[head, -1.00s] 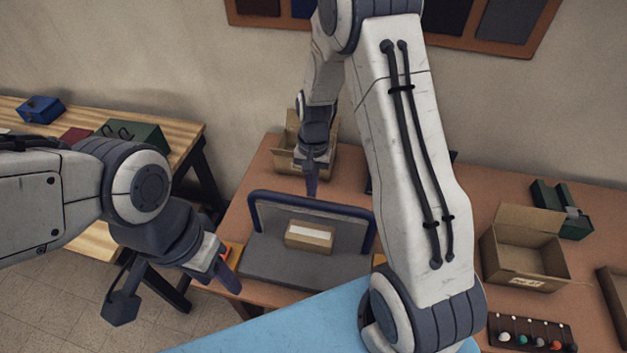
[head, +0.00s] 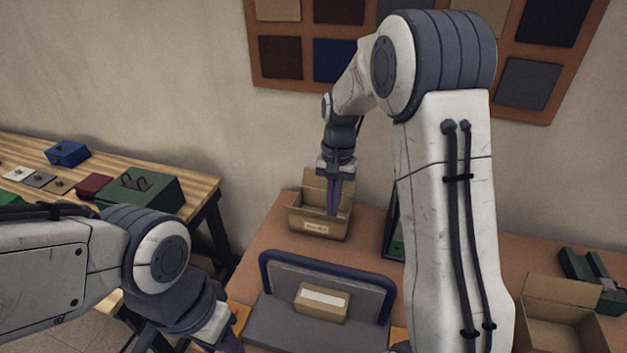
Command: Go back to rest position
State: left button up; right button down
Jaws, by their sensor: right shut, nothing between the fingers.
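My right gripper (head: 334,196) is shut and empty. Its arm comes down from the upper right, and its fingers point down in front of a small open cardboard box (head: 317,224) at the back of the brown table. I cannot tell whether it is over the box or nearer to me. My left gripper (head: 228,340) is low at the lower left, at the table's left edge. Its fingertips are cut off by the bottom of the picture, so its opening does not show.
A grey tray with a dark blue bar (head: 330,270) holds a small labelled carton (head: 322,301). An open cardboard box (head: 560,318) and a dark green case (head: 592,280) stand at right. A wooden table (head: 190,180) at left bears a green box (head: 140,191) and a blue box (head: 67,153).

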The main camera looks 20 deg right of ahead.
jog(key=s+a+n+b, duration=0.3)
jog(key=s+a+n, duration=0.15)
jog(key=a, duration=0.35)
pick_arm(q)
notch_tip(320, 180, down, 7)
jog(key=b, duration=0.4)
jog(key=shift+f, duration=0.15)
pick_arm(e)
jog(key=s+a+f+n, duration=0.1)
jog(key=s+a+n, duration=0.1)
jog(key=s, duration=0.5)
jog(key=s+a+f+n+t, duration=0.1)
jog(key=s+a+n, duration=0.2)
jog(key=s, duration=0.4)
jog(key=s+a+n, duration=0.3)
jog(key=s+n, duration=0.1)
jog(key=s, duration=0.3)
jog(key=shift+s+a+f+n, duration=0.2)
jog(key=shift+s+f+n, duration=0.15)
jog(key=shift+f, duration=0.05)
